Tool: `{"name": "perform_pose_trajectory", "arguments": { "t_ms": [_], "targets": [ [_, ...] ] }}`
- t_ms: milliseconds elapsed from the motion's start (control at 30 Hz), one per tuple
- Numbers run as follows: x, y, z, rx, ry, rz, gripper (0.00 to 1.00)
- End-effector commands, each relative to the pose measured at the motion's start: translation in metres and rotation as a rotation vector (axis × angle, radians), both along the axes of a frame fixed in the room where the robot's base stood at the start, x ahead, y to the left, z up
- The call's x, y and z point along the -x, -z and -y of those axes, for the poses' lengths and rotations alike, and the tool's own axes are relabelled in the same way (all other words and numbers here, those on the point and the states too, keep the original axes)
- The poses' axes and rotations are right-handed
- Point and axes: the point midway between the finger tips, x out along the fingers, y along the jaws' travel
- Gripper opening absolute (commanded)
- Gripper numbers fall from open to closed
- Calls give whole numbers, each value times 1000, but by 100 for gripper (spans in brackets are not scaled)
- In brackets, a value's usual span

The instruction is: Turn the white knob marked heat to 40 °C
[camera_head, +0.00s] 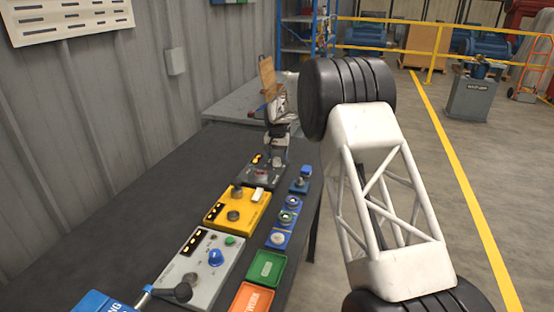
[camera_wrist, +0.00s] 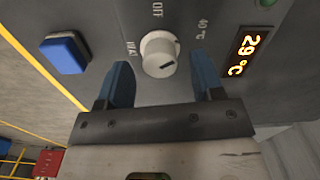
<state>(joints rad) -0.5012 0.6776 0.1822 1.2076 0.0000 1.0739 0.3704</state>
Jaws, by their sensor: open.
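The white knob (camera_wrist: 157,50) sits on a dark grey panel (camera_wrist: 105,20) in the wrist view. "OFF", "40 °C" and "HEAT" are printed around it, and its dark pointer mark lies toward the lower right of its face. An orange display (camera_wrist: 243,55) beside it reads 29 °C. My gripper (camera_wrist: 159,64) is open, with one blue finger on each side of the knob's near edge; I cannot tell whether they touch it. In the head view my gripper (camera_head: 278,140) is over the dark box (camera_head: 250,178) at the far end of the row, and the knob cannot be made out.
A blue button (camera_wrist: 65,53) is left of the knob in the wrist view. In the head view, a yellow box (camera_head: 245,213) and a grey box (camera_head: 180,262) stand nearer, with small blue units (camera_head: 280,238) and green (camera_head: 267,267) and orange (camera_head: 252,299) trays beside them. The table's left side is clear.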

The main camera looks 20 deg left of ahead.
Motion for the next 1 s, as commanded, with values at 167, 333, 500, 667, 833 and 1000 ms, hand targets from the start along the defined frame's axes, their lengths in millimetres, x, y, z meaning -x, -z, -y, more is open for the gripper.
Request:
{"name": "perform_pose_trajectory", "arguments": {
  "t_ms": [167,333,500,667,833,1000],
  "targets": [
    [0,-23,0,-1,0,2,61],
    [0,-44,0,0,0,1,61],
    [0,-57,0,0,0,0,61],
    [0,-61,0,0,0,0,61],
    [0,-61,0,0,0,0,61],
    [0,-61,0,0,0,0,61]
  ]
}}
